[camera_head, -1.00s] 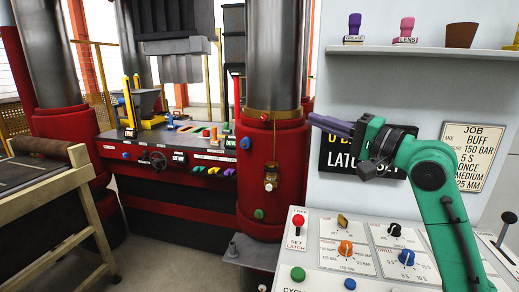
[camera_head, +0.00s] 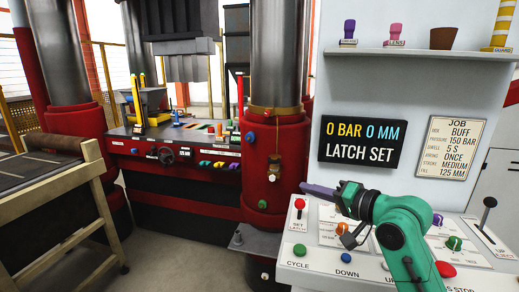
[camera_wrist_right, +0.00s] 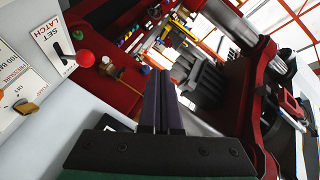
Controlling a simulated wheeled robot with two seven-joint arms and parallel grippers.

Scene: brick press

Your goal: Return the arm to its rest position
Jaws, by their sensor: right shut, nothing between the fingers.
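My right gripper (camera_head: 318,191) is shut with nothing between its dark purple fingers. It is above the left part of the control panel (camera_head: 290,275), close to the red knob of the set latch lever (camera_head: 299,205), and points left. My green right arm covers the middle of the panel and several of its dials. In the right wrist view the closed fingers (camera_wrist_right: 160,85) point up toward the press, with the red latch knob (camera_wrist_right: 85,58) to their left. My left gripper is out of view.
A display (camera_head: 362,141) reads 0 bar, 0 mm, latch set. A job card (camera_head: 458,148) hangs beside it, under a shelf (camera_head: 420,51) with stamps and a pot. The red press column (camera_head: 285,150) stands left of the panel. A wooden-framed table (camera_head: 90,190) is at the far left.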

